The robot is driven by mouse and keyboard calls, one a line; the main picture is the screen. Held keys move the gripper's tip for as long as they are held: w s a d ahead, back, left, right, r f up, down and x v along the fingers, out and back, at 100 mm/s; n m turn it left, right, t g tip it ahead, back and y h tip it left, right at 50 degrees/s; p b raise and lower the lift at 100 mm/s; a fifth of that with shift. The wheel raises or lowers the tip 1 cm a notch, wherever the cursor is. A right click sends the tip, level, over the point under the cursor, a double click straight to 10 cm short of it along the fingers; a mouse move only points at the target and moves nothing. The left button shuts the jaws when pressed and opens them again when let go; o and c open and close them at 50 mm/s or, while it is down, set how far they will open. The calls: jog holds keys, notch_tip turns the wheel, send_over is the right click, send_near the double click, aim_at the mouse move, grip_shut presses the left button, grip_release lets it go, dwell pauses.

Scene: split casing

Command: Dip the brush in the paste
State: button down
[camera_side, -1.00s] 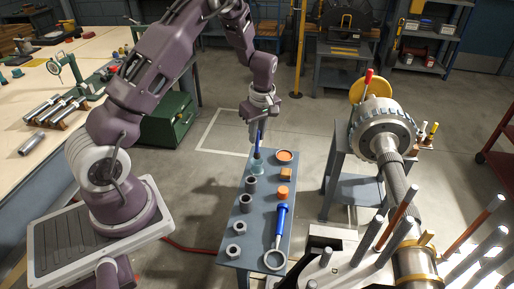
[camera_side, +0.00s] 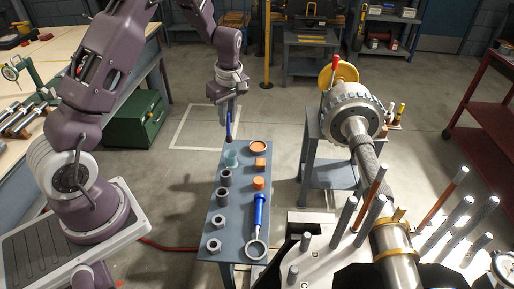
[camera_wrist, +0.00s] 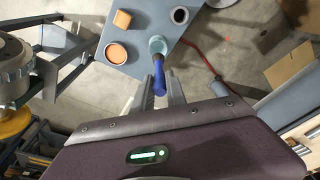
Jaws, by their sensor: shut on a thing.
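My gripper (camera_side: 229,118) is shut on the blue brush (camera_side: 230,130) and holds it upright, bristle end down, above the grey bench. In the wrist view the brush (camera_wrist: 159,80) is between the two fingers (camera_wrist: 160,98). A translucent teal cup (camera_side: 232,159) stands just below the brush, and its rim shows in the wrist view (camera_wrist: 157,42). The brush's lower end looks to be above the cup. A round orange tin of paste (camera_side: 258,146) stands right of the cup; it also shows in the wrist view (camera_wrist: 116,53), apart from the brush.
Orange blocks (camera_side: 260,163), several grey nuts and sleeves (camera_side: 222,198) and a blue-handled ring tool (camera_side: 258,215) lie on the grey bench (camera_side: 238,205). A flanged shaft (camera_side: 355,120) and upright rods stand to the right. Space above the bench is open.

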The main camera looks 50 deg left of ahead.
jog(key=w+f+t+h, duration=0.1)
jog(key=w+f+t, duration=0.3)
jog(key=w+f, duration=0.4)
jog(key=shift+w+a, duration=0.25)
jog(key=shift+w, duration=0.15)
jog(key=shift+f, duration=0.7)
dwell(1.9)
notch_tip(320, 180, up, 7)
dwell(0.8)
dwell(0.3)
